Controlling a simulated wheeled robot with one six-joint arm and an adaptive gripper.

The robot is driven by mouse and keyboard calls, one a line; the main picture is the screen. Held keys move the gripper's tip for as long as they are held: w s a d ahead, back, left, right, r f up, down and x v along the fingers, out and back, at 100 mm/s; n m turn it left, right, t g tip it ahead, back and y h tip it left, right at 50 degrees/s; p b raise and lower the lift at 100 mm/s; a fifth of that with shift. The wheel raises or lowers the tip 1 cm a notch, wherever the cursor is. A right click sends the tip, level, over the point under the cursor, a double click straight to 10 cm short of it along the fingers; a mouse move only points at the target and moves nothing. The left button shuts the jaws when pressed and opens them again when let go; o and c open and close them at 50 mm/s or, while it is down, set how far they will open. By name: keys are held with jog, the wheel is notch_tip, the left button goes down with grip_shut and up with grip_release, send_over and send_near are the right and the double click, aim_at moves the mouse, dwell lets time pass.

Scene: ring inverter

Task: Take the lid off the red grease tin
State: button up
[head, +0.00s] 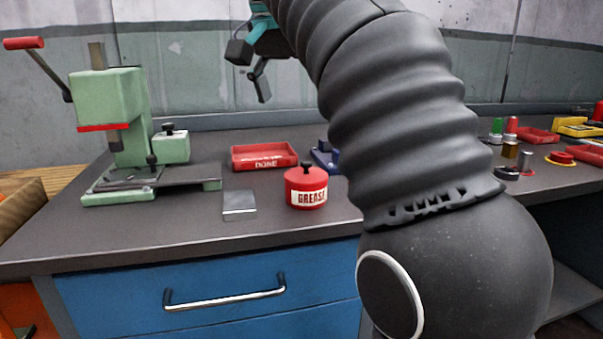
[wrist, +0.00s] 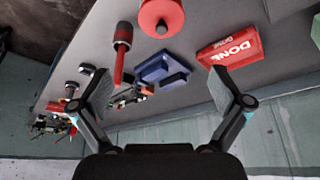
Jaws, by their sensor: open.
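The red grease tin (head: 306,197) stands upright on the workbench, with a white GREASE label. Its red lid (head: 298,174) sits on top and has a black knob (head: 307,166). The lid also shows in the wrist view (wrist: 153,15), cut by the top edge. My gripper (head: 251,74) is open and empty, high above the bench, up and to the left of the tin in the head view. In the wrist view my gripper (wrist: 164,90) has its fingers spread wide, with nothing between them.
A green press (head: 107,110) stands at the left. A red DONE tray (head: 264,157) and a blue block (head: 324,157) lie behind the tin. A grey metal plate (head: 239,203) lies left of it. Small parts and a red tray (head: 538,135) are at the right.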

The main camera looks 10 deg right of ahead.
jog(key=b, duration=0.3)
send_over(306, 162)
jog(key=s+a, duration=0.1)
jog(key=s, duration=0.1)
jog(key=f, duration=0.6)
jog(key=shift+w+a+f, duration=0.1)
jog(key=shift+w+f, duration=0.1)
jog(key=shift+f, duration=0.2)
jog(key=shift+b+x, duration=1.05)
jog(key=shift+x, duration=2.1)
jog(key=shift+a, duration=0.1)
